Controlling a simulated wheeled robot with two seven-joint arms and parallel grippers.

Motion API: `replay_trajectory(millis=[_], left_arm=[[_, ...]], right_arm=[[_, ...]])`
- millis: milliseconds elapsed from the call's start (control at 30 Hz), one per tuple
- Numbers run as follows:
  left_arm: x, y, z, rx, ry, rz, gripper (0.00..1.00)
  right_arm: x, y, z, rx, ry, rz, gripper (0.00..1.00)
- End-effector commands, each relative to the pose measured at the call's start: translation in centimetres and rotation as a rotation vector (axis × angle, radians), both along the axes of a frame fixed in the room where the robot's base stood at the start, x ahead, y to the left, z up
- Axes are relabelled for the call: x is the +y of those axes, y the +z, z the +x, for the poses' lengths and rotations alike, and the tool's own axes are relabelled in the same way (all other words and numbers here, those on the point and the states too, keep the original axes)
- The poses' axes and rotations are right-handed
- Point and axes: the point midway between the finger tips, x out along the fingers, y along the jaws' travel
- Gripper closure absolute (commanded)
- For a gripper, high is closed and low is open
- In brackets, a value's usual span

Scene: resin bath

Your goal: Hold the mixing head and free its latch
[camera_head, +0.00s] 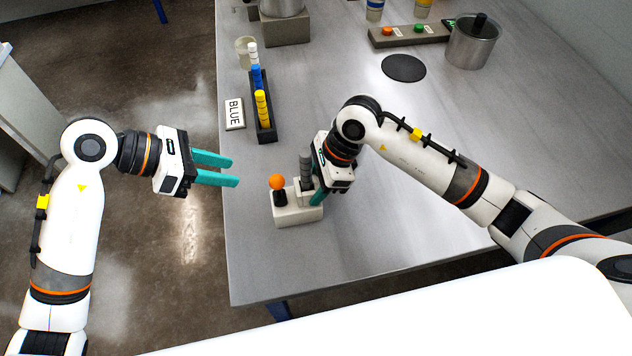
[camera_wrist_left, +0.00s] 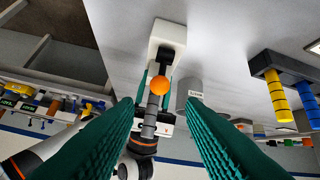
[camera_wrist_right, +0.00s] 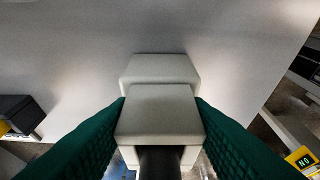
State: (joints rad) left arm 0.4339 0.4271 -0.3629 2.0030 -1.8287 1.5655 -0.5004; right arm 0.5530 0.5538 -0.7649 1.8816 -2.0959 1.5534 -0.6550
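The mixing head's pale block with a grey ribbed post (camera_head: 306,165) stands on a white base (camera_head: 298,216) near the table's left front edge. An orange ball (camera_head: 277,181) sits on a black mount beside the post; it also shows in the left wrist view (camera_wrist_left: 160,85). My right gripper (camera_head: 317,196) has its fingers on both sides of the pale block (camera_wrist_right: 160,115), apparently touching it. My left gripper (camera_head: 236,171) is open and empty, left of the orange ball and apart from it. The fingers partly hide the block.
A rack (camera_head: 266,125) of blue and yellow pieces and a BLUE card (camera_head: 234,113) lie behind the base. A black disc (camera_head: 403,68), a button panel (camera_head: 420,36) and a metal pot (camera_head: 474,42) are farther back. The table front is clear.

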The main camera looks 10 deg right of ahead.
Motion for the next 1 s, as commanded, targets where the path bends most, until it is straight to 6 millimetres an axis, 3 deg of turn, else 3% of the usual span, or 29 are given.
replay_trajectory(millis=[33,133,433,633,667,1000], left_arm=[[0.0,0.0,0.0,0.000,0.000,0.000,0.64],[0.0,0.0,0.0,0.000,0.000,0.000,0.64],[0.0,0.0,0.0,0.000,0.000,0.000,0.64],[-0.2,0.2,0.1,0.049,0.036,0.003,0.96],[-0.3,0.2,0.1,0.071,0.052,0.005,1.00],[-2.1,1.3,0.3,0.552,0.431,0.058,1.00]], right_arm=[[0.0,0.0,0.0,0.000,0.000,0.000,0.76],[0.0,0.0,0.0,-0.001,0.000,0.000,0.92],[0.0,0.1,0.0,-0.001,0.000,0.000,0.92],[0.0,0.1,0.0,-0.001,0.000,0.000,0.92],[0.0,0.1,0.0,-0.001,0.000,0.000,0.92],[0.0,0.1,0.0,-0.002,-0.001,0.000,0.92]])
